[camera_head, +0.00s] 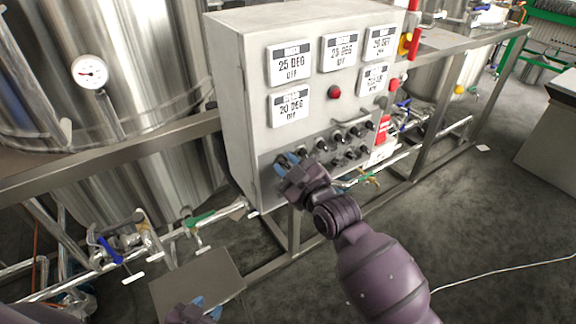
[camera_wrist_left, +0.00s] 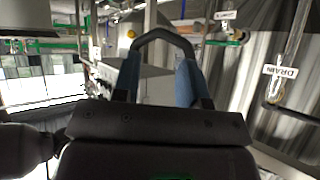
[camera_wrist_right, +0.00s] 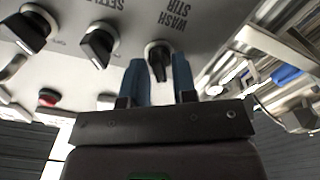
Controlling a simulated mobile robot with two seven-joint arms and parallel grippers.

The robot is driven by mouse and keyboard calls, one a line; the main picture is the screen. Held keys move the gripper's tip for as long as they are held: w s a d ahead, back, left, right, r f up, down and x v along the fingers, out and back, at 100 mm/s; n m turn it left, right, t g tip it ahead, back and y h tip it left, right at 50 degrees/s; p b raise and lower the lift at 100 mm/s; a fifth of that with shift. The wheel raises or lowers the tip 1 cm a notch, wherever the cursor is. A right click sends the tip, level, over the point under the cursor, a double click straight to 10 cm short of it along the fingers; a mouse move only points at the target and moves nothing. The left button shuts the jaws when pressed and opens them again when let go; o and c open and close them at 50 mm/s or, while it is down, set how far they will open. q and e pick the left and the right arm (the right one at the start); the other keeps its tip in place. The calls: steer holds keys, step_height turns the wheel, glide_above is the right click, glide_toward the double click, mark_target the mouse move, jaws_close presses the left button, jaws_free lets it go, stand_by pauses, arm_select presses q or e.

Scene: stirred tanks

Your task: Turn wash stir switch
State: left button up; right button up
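The wash stir switch (camera_wrist_right: 158,60) is a black knob below the upside-down label "WASH STIR" in the right wrist view. My right gripper (camera_wrist_right: 158,72) is open, with its blue fingers on either side of the knob and a gap between them. In the head view my right gripper (camera_head: 287,160) is at the lower left of the control panel (camera_head: 232,75) and hides the switch. My left gripper (camera_head: 203,303) is low at the bottom edge of the head view. In the left wrist view (camera_wrist_left: 158,80) its fingers are apart.
Several other black knobs (camera_head: 352,132) sit to the right on the panel, under temperature labels and a red button (camera_head: 334,92). A dark arch (camera_wrist_left: 165,35) spans the left fingers; I cannot tell what it is. Steel tanks (camera_head: 60,50) and pipes with valves stand behind.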

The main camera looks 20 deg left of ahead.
jaws_close()
steer(key=shift+m, duration=0.3)
steer(key=shift+m+p, duration=0.3)
steer(key=shift+m, duration=0.2)
steer(key=m, duration=0.4)
steer(key=shift+p, duration=0.4)
steer(key=m, duration=0.5)
steer(key=shift+w+d, duration=0.1)
steer(key=shift+m, duration=0.7)
